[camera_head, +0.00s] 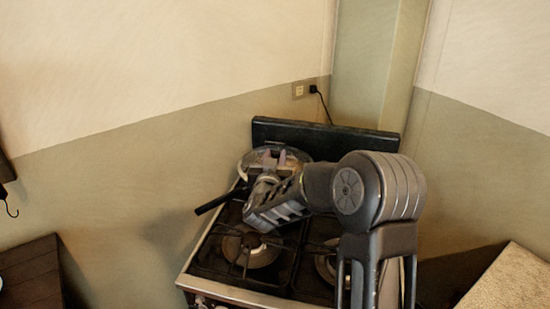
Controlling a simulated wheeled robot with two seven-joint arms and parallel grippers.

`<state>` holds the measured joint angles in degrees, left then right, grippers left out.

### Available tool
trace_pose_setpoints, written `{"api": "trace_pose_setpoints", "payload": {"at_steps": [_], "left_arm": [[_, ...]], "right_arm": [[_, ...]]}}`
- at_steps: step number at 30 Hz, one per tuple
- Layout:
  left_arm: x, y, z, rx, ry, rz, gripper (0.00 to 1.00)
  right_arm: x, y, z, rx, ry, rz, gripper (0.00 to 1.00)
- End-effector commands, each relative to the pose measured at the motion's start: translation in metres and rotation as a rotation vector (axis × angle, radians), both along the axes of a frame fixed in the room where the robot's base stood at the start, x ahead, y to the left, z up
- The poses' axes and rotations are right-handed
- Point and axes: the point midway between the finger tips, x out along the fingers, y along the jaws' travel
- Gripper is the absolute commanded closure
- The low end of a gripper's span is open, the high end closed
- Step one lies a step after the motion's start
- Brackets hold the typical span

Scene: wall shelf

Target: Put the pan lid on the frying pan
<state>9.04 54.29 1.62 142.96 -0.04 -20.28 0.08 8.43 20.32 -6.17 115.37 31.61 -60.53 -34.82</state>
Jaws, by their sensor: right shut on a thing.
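The frying pan sits at the back left of the stove, its black handle (218,201) pointing toward the front left. Most of its body is hidden behind the lid and my gripper. The round, glassy pan lid (297,155) shows over the pan. I cannot tell whether it rests on the rim or hangs just above it. My right gripper (266,180) reaches in from the right and is shut on the pan lid near its middle. The grip point is partly hidden by the gripper itself. My left gripper is out of view.
The stove (242,295) has bare front burners (252,250) and a raised black back panel (330,134). Walls stand close behind it, with a socket (299,90) and cord. A dark wooden surface (30,275) is at left and a light one (515,285) at right.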

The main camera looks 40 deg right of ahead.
Motion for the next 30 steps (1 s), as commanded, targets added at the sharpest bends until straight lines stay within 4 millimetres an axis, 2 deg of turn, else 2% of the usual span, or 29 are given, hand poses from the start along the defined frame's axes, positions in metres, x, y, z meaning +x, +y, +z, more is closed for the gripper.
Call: {"api": "trace_pose_setpoints", "payload": {"at_steps": [11,12,20,26,30], "left_arm": [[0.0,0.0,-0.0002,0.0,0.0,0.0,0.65],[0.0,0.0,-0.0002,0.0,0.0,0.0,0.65],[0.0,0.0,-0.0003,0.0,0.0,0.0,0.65],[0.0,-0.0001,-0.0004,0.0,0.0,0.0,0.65],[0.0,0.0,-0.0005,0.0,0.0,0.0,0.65]], "right_arm": [[0.0002,-0.0002,0.0017,-0.002,-0.004,0.0,1.0],[0.0002,-0.0002,0.0017,-0.002,-0.004,0.0,0.69],[0.0001,-0.0001,0.0006,-0.001,-0.001,0.0,0.48],[-0.0001,-0.0001,0.0002,-0.001,-0.001,0.0,0.46],[-0.0003,0.0,-0.0013,0.001,0.002,0.0,0.35]]}}
